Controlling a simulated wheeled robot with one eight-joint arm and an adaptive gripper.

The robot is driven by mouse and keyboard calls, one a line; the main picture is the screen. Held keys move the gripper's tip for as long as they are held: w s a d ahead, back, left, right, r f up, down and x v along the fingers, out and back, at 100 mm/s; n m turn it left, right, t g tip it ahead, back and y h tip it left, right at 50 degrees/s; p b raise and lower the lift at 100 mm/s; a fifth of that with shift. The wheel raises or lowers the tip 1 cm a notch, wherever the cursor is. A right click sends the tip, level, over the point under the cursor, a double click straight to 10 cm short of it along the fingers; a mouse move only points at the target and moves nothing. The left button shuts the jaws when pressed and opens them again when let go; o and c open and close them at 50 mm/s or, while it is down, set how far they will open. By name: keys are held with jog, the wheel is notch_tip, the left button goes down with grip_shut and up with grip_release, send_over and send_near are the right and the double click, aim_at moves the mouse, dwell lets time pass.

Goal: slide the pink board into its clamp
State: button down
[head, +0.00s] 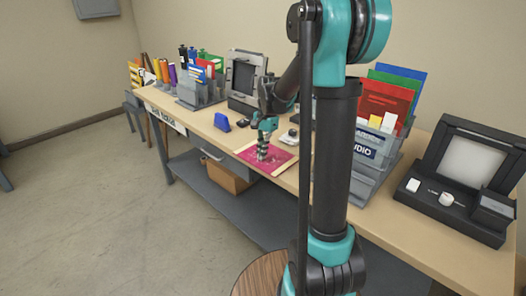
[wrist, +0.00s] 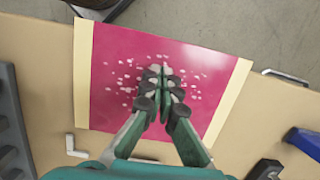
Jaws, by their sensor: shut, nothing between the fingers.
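The pink board (head: 279,164) lies flat near the front edge of the long table, with pale strips along two opposite sides. It fills the middle of the wrist view (wrist: 115,45), with many small white specks on its face. My gripper (head: 262,157) points down over the board. In the wrist view its fingertips (wrist: 160,72) are together over the speckled middle, with nothing between them. I cannot tell whether the tips touch the board. I cannot make out for certain which thing is the clamp.
A blue block (head: 222,122) sits left of the board; it also shows in the wrist view (wrist: 303,143). A dark framed stand (head: 243,78) is behind. A grey file rack (head: 377,150) and an open black case (head: 458,188) stand on the right.

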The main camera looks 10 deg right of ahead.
aim_at(271, 153)
jog(key=shift+s+f, duration=0.1)
jog(key=shift+f, duration=0.05)
jog(key=w+d, duration=0.1)
jog(key=d, duration=0.1)
jog(key=w+d, duration=0.2)
jog(key=shift+w+d, duration=0.25)
jog(key=shift+d, duration=0.05)
